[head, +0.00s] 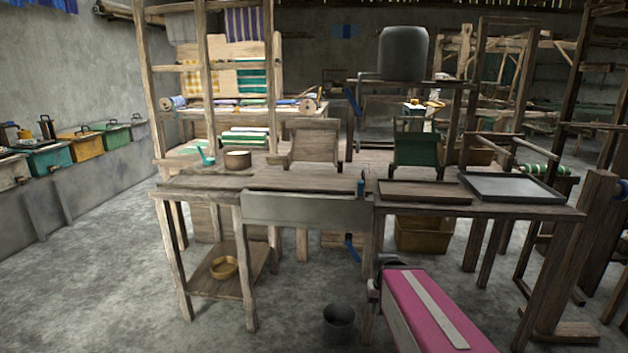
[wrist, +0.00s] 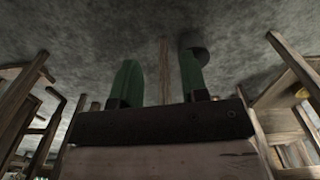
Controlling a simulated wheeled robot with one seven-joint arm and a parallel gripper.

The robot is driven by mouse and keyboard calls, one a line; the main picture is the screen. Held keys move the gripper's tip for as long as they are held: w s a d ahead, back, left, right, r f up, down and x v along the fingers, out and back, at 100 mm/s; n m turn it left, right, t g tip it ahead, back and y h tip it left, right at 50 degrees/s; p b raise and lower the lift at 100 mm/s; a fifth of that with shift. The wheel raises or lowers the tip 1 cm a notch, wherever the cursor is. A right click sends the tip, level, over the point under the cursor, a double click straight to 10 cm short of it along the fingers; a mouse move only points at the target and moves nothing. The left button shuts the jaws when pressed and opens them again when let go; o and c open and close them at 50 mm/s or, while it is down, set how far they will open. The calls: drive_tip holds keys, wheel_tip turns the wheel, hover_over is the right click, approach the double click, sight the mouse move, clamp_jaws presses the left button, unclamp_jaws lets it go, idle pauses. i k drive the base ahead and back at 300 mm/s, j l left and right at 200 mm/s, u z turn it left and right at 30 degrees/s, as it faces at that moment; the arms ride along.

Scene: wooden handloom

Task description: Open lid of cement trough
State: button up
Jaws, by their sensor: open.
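A low grey cement-like structure (head: 75,185) runs along the left wall. Several coloured boxes with dark handles sit in a row on it, among them a teal one (head: 48,159), a yellow one (head: 82,146) and a green one (head: 113,136). Their tops look closed, though they are small at this distance. I cannot tell for sure which part is the trough's lid. My gripper (wrist: 160,55) shows in the wrist view with two green fingers apart and nothing between them. Grey floor lies beyond the fingers.
A wooden table (head: 290,181) with a grey front panel (head: 305,211) stands ahead, holding shallow trays (head: 512,188). A dark bucket (head: 339,323) stands on the floor. Loom frames crowd the back and right. The floor at left (head: 95,275) is clear.

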sight(338, 183)
drive_tip(key=k+l+z, duration=0.1)
drive_tip(key=l, duration=1.25)
drive_tip(key=i+j, duration=0.4)
drive_tip(key=j, duration=0.15)
